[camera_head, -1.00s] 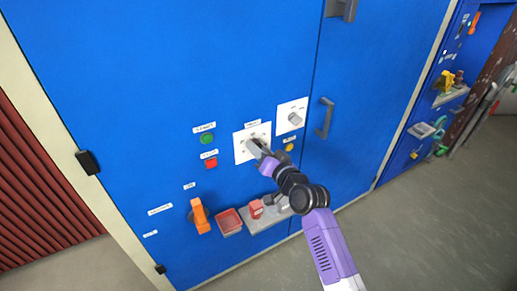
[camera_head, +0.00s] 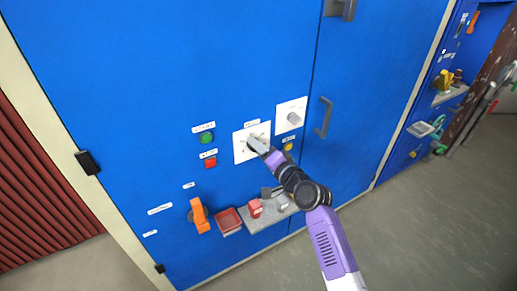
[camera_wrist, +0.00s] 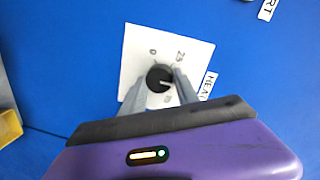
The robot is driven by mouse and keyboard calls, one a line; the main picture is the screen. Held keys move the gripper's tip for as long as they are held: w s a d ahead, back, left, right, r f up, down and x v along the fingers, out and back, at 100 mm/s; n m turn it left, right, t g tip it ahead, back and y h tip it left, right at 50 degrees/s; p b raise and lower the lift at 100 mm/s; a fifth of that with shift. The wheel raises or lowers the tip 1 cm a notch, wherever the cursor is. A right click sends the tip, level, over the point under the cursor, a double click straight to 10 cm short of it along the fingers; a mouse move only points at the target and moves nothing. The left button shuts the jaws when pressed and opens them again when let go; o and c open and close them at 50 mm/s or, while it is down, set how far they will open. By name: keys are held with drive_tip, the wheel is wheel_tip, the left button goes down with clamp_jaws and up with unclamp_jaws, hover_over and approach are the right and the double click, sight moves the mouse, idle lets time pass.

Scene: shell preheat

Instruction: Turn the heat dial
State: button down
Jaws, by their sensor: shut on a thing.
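The heat dial is a round black knob (camera_wrist: 158,79) on a white square plate (camera_wrist: 137,48) with printed numbers, and a label beside it partly reads HEAT. In the head view the plate (camera_head: 239,150) is on the blue cabinet front, left of a second white plate. My gripper (camera_wrist: 160,84) has its two grey fingers on either side of the knob, shut on it. In the head view my gripper (camera_head: 257,144) reaches the plate from the lower right and hides most of the knob.
A green button (camera_head: 207,138) and a red button (camera_head: 210,162) are left of the plate. A second dial (camera_head: 294,118) is at upper right. An orange handle (camera_head: 199,215), a red tray (camera_head: 228,221) and a grey shelf (camera_head: 262,222) with small items are below. A door handle (camera_head: 324,118) is to the right.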

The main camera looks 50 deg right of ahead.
drive_tip(key=c, duration=0.9)
unclamp_jaws()
drive_tip(key=shift+s, duration=0.15)
drive_tip(key=v, duration=0.7)
drive_tip(key=shift+s+b, duration=0.3)
drive_tip(key=shift+b, duration=0.05)
